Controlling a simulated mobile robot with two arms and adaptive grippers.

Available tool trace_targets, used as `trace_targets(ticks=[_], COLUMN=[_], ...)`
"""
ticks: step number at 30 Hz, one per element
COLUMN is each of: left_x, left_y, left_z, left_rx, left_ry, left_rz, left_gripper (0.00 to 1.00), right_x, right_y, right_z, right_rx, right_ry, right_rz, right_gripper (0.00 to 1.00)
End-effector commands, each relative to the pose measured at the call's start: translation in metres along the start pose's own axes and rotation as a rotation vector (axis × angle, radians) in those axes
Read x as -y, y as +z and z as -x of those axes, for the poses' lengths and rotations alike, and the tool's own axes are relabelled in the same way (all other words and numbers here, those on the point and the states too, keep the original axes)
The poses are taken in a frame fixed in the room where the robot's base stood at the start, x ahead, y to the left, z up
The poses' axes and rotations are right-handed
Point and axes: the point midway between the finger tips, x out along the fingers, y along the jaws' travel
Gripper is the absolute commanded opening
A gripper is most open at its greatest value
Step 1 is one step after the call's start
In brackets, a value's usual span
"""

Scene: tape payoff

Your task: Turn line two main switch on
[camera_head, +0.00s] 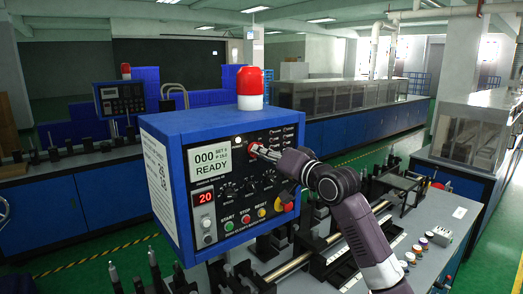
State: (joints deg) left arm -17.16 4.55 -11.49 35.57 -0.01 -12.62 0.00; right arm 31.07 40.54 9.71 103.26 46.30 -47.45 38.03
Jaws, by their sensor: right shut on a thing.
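A blue control box (190,122) stands in the middle with a black front panel. A white label on it reads "000" and "READY", and a red display (203,197) shows 20. My right gripper (257,150) reaches in from the right to the panel's upper middle, above the rotary switch. My left gripper is not in view.
A red and white beacon (250,88) stands on the box. A similar blue box (120,97) stands behind left. Metal rods and fixtures fill the bench below. Small coloured spools (415,249) lie at right.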

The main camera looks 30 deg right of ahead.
Motion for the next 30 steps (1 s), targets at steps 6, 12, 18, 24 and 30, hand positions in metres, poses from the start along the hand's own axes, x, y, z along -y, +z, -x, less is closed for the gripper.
trace_targets(ticks=[6, 12, 18, 24, 30], left_x=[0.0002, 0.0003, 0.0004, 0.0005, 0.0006], left_y=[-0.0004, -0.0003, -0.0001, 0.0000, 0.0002], left_z=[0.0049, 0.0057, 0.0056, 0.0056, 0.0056], left_rx=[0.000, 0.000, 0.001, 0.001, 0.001], left_ry=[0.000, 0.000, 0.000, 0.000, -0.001], left_rz=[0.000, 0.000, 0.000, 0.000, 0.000], left_gripper=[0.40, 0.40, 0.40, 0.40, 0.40], right_x=[0.0002, -0.0001, -0.0003, -0.0003, -0.0002], right_y=[-0.0005, 0.0001, 0.0001, 0.0000, -0.0001], right_z=[0.0001, 0.0000, 0.0000, 0.0000, 0.0000], right_rx=[0.000, 0.000, 0.000, 0.000, 0.000], right_ry=[0.000, 0.000, 0.000, 0.000, 0.000], right_rz=[-0.073, -0.098, -0.101, -0.100, -0.099], right_gripper=[0.00, 0.00, 0.00, 0.11, 0.26])
